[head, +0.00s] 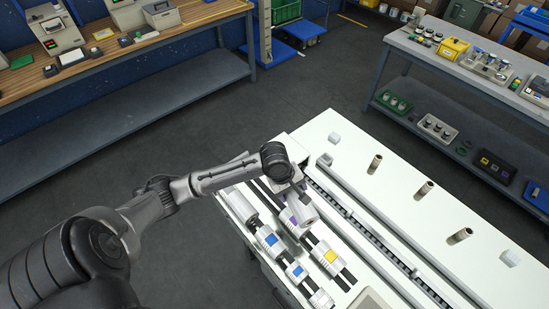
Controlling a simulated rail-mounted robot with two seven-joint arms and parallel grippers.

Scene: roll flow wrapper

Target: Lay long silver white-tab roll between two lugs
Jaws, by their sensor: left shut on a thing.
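My left gripper (298,188) points down over the near part of the white machine. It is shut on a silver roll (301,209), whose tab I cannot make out. The held roll is just above or beside a purple-tab roll (286,217); I cannot tell whether they touch. A dark infeed channel with lugs (362,228) runs lengthwise along the machine, right of the gripper. My right gripper is out of view.
Other silver rolls lie on dark rails: blue-tab ones (268,240) and a yellow-tab one (328,257). Workbenches stand at the left (120,60) and right (425,62), with open floor between.

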